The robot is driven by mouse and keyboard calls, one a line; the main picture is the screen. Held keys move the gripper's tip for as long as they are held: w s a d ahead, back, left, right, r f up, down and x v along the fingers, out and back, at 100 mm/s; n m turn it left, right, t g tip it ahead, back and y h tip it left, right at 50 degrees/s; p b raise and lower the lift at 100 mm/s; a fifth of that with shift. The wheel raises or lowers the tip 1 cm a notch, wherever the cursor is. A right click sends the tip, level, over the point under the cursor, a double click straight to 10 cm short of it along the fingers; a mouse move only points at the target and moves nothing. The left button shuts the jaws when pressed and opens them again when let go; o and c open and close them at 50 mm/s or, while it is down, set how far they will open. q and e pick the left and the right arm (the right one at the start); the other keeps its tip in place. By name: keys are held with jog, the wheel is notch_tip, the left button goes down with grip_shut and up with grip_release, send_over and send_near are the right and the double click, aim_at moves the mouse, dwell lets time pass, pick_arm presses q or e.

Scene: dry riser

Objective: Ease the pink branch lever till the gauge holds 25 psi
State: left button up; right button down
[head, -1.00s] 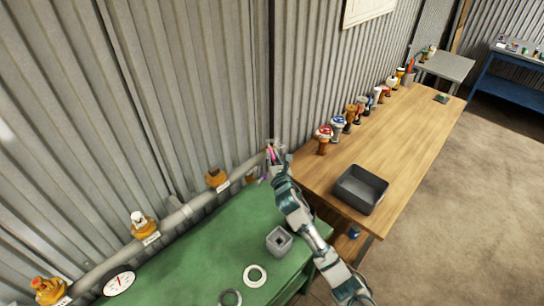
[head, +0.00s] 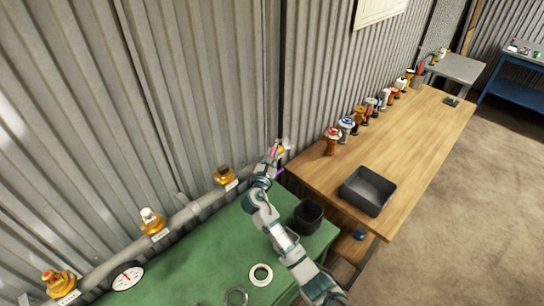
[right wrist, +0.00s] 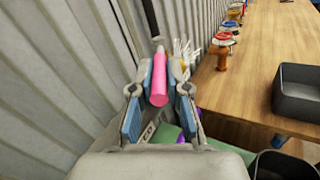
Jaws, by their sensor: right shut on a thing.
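The pink lever (right wrist: 159,80) stands between the two blue-padded fingers of my right gripper (right wrist: 160,73), which is shut on it. In the head view the right gripper (head: 272,154) is at the far end of the grey pipe, with a little pink (head: 273,151) showing at its fingers. The lever's base is mostly hidden. The round white gauge (head: 127,276) is at the lower left of the head view; its reading is too small to tell. My left gripper is not in view.
Orange-brown valves (head: 227,177) sit along the pipe against the corrugated wall. A green bench (head: 205,259) holds a black cup (head: 309,214) and rings (head: 261,275). A wooden table (head: 408,142) carries a dark tray (head: 367,190) and a row of valves (head: 347,125).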

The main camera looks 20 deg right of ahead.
jog(key=c, duration=1.2)
grip_release()
jog(key=shift+o, duration=0.2)
jog(key=v, duration=1.2)
